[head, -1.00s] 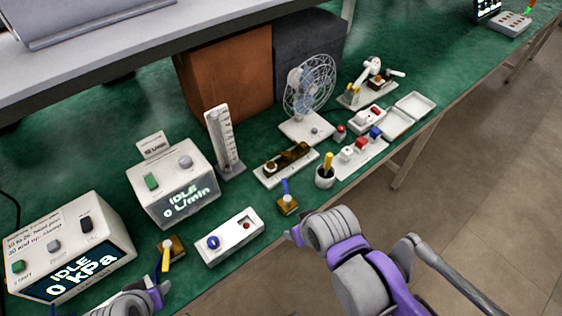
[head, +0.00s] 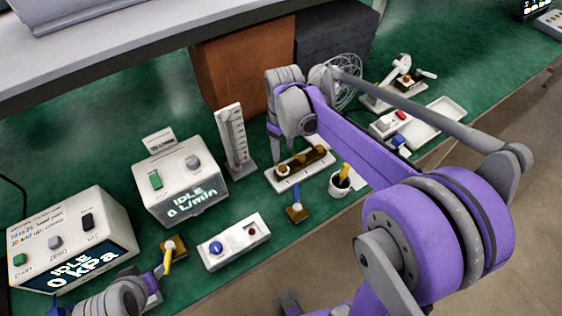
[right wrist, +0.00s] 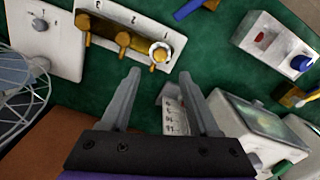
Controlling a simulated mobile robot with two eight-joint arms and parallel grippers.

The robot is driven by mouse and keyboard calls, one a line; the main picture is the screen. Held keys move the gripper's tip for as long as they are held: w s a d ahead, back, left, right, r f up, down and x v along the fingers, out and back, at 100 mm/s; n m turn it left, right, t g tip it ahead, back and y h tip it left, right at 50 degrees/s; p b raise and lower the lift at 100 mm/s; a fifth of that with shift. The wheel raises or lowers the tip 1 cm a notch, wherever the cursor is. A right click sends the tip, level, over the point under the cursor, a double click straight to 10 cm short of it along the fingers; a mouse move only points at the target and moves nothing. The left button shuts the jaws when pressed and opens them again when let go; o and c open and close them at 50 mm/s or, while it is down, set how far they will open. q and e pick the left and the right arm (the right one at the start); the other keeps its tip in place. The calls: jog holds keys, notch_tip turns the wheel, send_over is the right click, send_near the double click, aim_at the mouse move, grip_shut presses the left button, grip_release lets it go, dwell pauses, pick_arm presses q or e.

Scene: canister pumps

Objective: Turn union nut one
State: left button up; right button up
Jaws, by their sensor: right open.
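The white plate (head: 275,183) carries a brass manifold (head: 308,160) and stands mid-table. In the right wrist view the plate (right wrist: 85,28) shows the numbers 1, 2 and 3 beside its brass fittings. In the head view my right gripper (head: 282,150) hangs over the manifold's left end. My left gripper (head: 152,286) is at the lower left, its jaws unclear.
A scale column (head: 235,145) stands close left of my right gripper. The fan (head: 350,92) is behind my right arm. A blue-handled valve (head: 296,210), a knob box (head: 238,252) and a cup (head: 338,186) stand in front. Two display boxes stand left.

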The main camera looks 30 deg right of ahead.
aim_at(283, 167)
notch_tip(283, 167, down, 9)
jog(key=shift+r, duration=0.15)
grip_shut()
dwell(0.5)
